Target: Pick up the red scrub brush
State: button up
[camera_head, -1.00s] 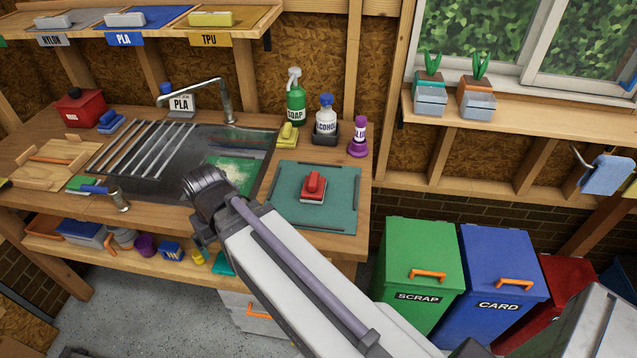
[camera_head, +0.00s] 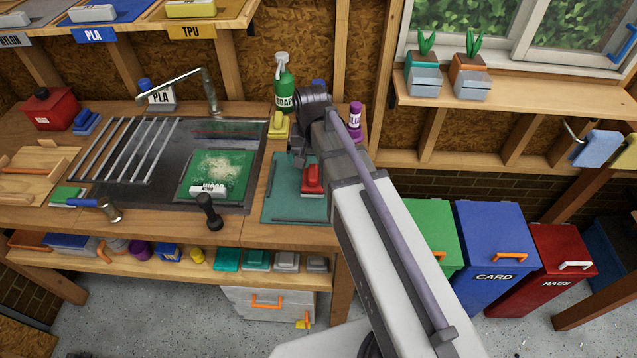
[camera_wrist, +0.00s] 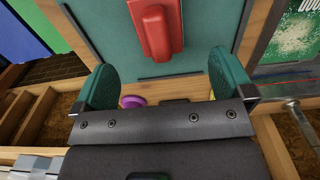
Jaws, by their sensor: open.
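The red scrub brush (camera_head: 312,179) lies on the teal mat (camera_head: 284,196), on the worktop to the right of the sink. In the head view my arm covers the right part of the mat, and the brush shows just left of it. In the wrist view the brush (camera_wrist: 157,29) is at the top middle, beyond the fingertips. My gripper (camera_wrist: 160,80) has its two teal fingers wide apart with nothing between them. It is above the worktop near the mat, apart from the brush. In the head view the fingers are mostly hidden by the wrist.
A green soap bottle (camera_head: 284,85), a yellow brush (camera_head: 279,124) and a purple glue bottle (camera_head: 355,118) stand behind the mat. The sink (camera_head: 140,195) holds a green board (camera_head: 216,174). A black-handled tool (camera_head: 208,212) is at the sink's front edge. Bins stand at right.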

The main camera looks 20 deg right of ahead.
aim_at(313, 179)
notch_tip(313, 179, down, 9)
jog(key=b, duration=0.7)
jog(key=shift+s, duration=0.1)
jog(key=shift+r, duration=0.2)
jog(key=c, duration=1.1)
notch_tip(313, 179, up, 10)
jog(key=p, duration=1)
jog(key=shift+r, duration=0.15)
